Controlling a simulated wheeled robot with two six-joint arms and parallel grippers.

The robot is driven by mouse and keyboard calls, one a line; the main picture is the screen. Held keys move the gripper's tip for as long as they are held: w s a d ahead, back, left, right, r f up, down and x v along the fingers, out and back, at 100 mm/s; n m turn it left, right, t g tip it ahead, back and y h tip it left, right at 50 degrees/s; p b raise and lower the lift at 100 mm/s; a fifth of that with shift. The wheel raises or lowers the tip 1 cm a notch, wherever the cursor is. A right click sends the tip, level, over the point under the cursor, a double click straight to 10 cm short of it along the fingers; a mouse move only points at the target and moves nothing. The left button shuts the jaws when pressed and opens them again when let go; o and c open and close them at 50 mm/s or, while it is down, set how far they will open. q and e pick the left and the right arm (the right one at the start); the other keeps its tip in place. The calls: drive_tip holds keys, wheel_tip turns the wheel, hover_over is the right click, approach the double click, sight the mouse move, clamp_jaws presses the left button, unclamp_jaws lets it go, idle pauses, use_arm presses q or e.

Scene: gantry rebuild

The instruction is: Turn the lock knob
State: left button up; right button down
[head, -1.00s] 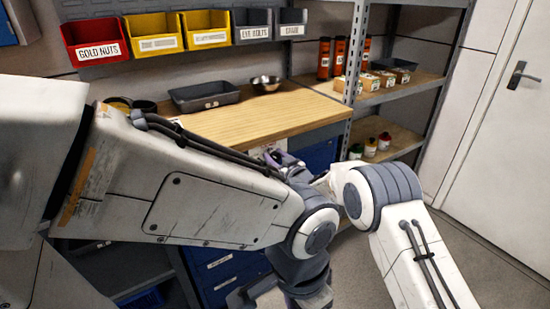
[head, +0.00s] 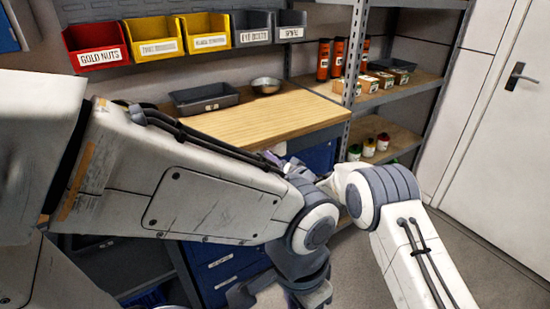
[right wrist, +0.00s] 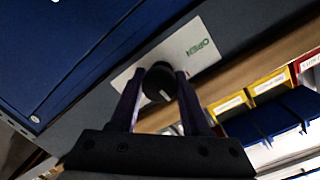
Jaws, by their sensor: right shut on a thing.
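The lock knob (right wrist: 159,83) is a round black knob on a white plate (right wrist: 198,45) marked "OPEN". In the right wrist view my right gripper (right wrist: 160,78) has one dark finger on each side of the knob and is shut on it. The plate is fixed to a dark grey surface beside a blue panel (right wrist: 60,60). In the head view the right gripper (head: 272,158) is small and partly hidden at the bench's front edge, and the knob cannot be made out. My left arm crosses the head view, but its fingers do not show.
The wooden workbench (head: 265,120) carries a dark tray (head: 204,97) and a metal bowl (head: 266,85). Part bins (head: 96,48) hang above it. A shelf rack (head: 405,90) with bottles and boxes stands right of it, then a door (head: 500,140). Blue drawers (head: 225,270) are below the bench.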

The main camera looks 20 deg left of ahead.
drive_tip(key=shift+f+m, duration=0.15)
drive_tip(key=shift+m, duration=0.25)
drive_tip(key=shift+c, duration=1.9)
unclamp_jaws()
drive_tip(key=shift+d, duration=0.1)
drive_tip(key=v, duration=1)
drive_tip(key=shift+s, duration=0.15)
drive_tip(key=shift+d, duration=0.15)
